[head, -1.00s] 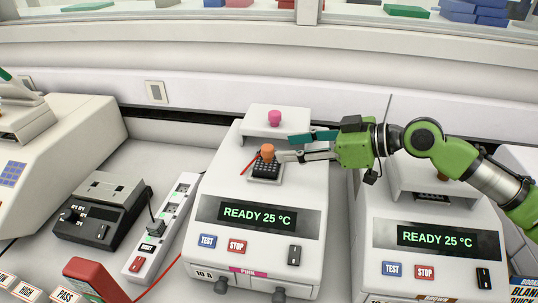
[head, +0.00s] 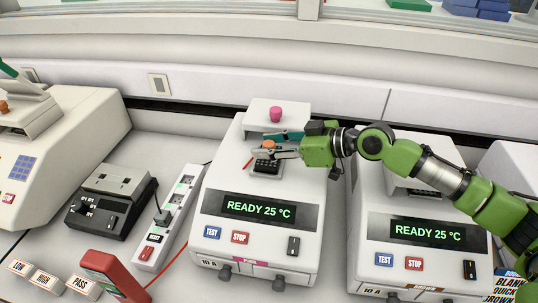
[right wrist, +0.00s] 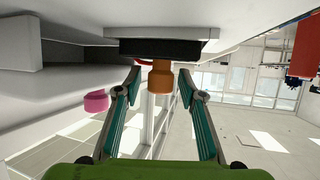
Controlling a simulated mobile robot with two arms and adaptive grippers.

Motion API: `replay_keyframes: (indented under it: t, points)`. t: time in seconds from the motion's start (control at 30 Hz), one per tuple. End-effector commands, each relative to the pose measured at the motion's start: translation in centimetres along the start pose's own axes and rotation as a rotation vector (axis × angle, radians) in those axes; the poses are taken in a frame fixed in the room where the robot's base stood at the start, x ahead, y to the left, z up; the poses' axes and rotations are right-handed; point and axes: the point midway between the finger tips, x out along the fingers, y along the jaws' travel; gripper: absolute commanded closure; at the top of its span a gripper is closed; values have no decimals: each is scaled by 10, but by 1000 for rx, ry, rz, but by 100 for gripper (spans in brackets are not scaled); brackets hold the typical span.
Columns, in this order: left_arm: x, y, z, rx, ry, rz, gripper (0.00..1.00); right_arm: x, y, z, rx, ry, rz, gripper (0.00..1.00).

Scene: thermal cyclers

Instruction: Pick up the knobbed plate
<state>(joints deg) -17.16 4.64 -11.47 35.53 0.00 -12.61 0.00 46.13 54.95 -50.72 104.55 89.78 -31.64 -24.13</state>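The knobbed plate is a small black block (head: 266,167) with an orange knob (head: 269,144) on top. It sits on the white thermal cycler (head: 228,180) with the pink label. My right gripper (head: 263,145) reaches in from the right, with its teal and grey fingers on either side of the knob. In the right wrist view the gripper (right wrist: 160,76) is open. The orange knob (right wrist: 160,78) stands between the fingertips with a small gap on each side. The black plate (right wrist: 160,48) shows beyond the fingertips there. My left gripper is not in view.
A pink knob (head: 275,114) stands on the cycler just behind the plate. A second cycler (head: 365,232) is to the right, under my right arm. A power strip (head: 150,250), a black device (head: 105,215) and a red object (head: 113,277) lie to the left.

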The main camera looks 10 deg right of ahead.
Motion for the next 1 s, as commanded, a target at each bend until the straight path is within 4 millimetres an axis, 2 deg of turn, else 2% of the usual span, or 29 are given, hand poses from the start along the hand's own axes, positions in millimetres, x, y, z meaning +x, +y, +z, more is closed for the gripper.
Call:
replay_keyframes:
  t: [0.03,0.1,0.13,0.57,0.77,1.0]
  points:
    - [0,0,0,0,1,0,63,0,0,0,0,0,0,80]
    - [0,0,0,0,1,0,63,0,0,0,0,0,0,98]
    - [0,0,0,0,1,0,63,0,0,0,0,0,0,100]
    - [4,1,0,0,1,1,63,-2,0,-4,-1,2,0,100]
    - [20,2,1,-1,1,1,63,-8,0,-22,-5,5,0,100]
    - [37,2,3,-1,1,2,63,-49,-19,-51,-8,3,2,100]
